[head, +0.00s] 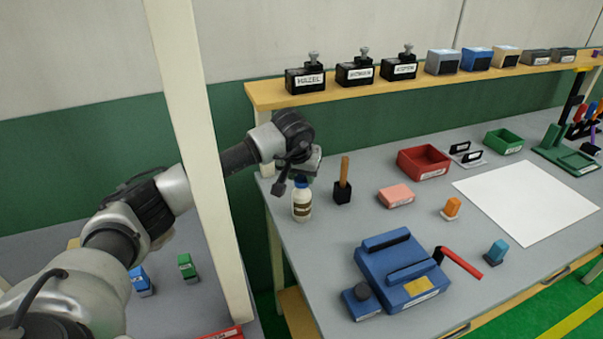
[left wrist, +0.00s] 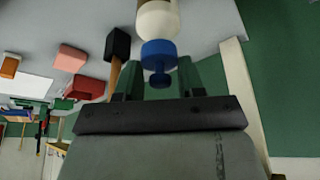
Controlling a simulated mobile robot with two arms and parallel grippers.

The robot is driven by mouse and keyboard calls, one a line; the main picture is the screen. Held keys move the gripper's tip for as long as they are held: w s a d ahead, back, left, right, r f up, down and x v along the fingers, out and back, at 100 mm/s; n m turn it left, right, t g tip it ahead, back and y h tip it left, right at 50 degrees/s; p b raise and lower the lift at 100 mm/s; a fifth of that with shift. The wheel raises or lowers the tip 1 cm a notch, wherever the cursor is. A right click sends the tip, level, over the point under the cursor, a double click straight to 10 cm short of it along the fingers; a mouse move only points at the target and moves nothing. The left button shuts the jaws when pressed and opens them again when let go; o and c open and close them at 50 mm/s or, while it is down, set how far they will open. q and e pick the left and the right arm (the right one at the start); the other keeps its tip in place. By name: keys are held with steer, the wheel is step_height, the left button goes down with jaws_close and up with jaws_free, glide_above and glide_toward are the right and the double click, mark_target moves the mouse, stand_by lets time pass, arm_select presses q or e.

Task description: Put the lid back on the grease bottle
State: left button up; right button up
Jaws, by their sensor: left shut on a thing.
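The grease bottle (head: 301,208) is white with a brown label and stands upright near the table's left edge. Its white body also shows at the top of the left wrist view (left wrist: 157,18). The blue lid (left wrist: 158,55), with a small knob, is between my left gripper's fingers (left wrist: 158,82). The lid also shows at the bottle's top in the head view (head: 301,182). It lines up with the bottle's neck; I cannot tell whether it is seated or just above. My left gripper (head: 296,177) is directly over the bottle, shut on the lid. My right gripper is out of view.
A black holder with a wooden-handled tool (head: 343,190) stands close right of the bottle. A blue fixture (head: 395,270) lies in front, with a pink block (head: 396,195) and red bin (head: 423,161) farther right. A pale post (head: 200,150) stands beside my left arm.

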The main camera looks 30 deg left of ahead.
arm_select(q)
steer(key=o, duration=1.4)
steer(key=shift+o, duration=0.2)
steer(key=shift+r, duration=0.1)
steer(key=shift+r+p, duration=2.1)
steer(key=shift+r, duration=1.35)
steer(key=shift+c, duration=0.3)
jaws_close()
steer(key=shift+f, duration=0.2)
